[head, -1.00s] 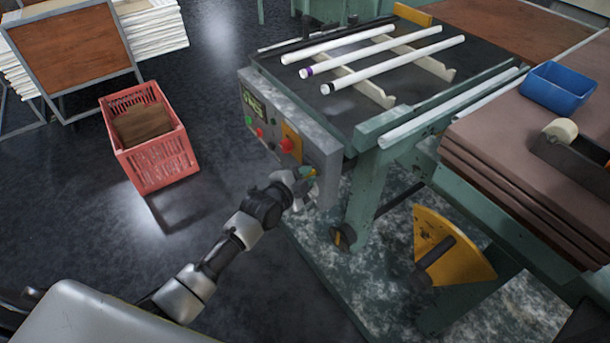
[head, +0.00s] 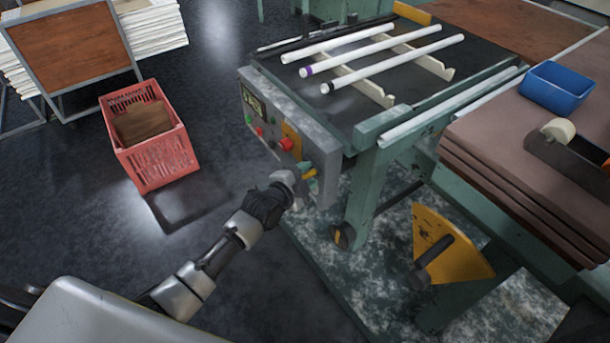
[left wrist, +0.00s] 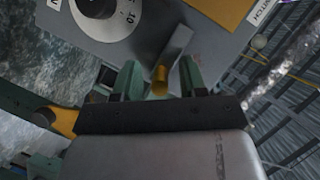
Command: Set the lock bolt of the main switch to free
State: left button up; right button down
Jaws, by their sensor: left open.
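The grey control panel (head: 325,160) stands on the front of the green machine. A red knob on a yellow plate (head: 290,139), which looks like the main switch, is on it. A small yellow peg, apparently the lock bolt (head: 310,174), sticks out near the panel's lower right. My left gripper (head: 304,181) is close to the panel there. In the left wrist view, its green fingers (left wrist: 160,80) are open, with the yellow peg (left wrist: 160,76) between them and gaps showing beside it. A grey bar (left wrist: 178,44) lies just beyond. My right gripper is out of view.
A numbered dial (left wrist: 108,18) and a yellow plate (left wrist: 221,8) are on the panel near the fingers. White tubes (head: 390,65) lie on the machine top. A red crate (head: 160,155) stands on the floor at left. A yellow quadrant (head: 455,255) is below right.

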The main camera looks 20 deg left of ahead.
pick_arm(q)
jog(key=shift+s, duration=0.1)
jog(key=v, duration=1)
jog(key=shift+s+a, duration=0.2)
jog(key=shift+s, duration=0.05)
jog(key=s+a+f+n+g+y, duration=0.1)
jog(key=s+a+f+n+g, duration=0.2)
jog(key=f, duration=0.7)
jog(key=s+f+n+g+y, duration=0.1)
jog(key=s+f+n+y, duration=0.1)
jog(key=s+f, duration=0.6)
jog(key=s+a+f+n+g+y, duration=0.1)
jog(key=s+a+f+n+g, duration=0.15)
jog(key=f, duration=0.85)
jog(key=s+f+n+g, duration=0.1)
jog(key=s+f+g, duration=0.1)
jog(key=s+f, duration=0.3)
jog(key=s+d+f+n+g, duration=0.1)
jog(key=s+f, duration=0.4)
jog(key=s, duration=0.8)
jog(key=s+d+f+n+g+y, duration=0.1)
jog(key=s+f+n+g, duration=0.2)
jog(key=s, duration=0.7)
notch_tip(320, 180, down, 2)
jog(key=shift+f+g, duration=0.1)
jog(key=shift+g, duration=0.55)
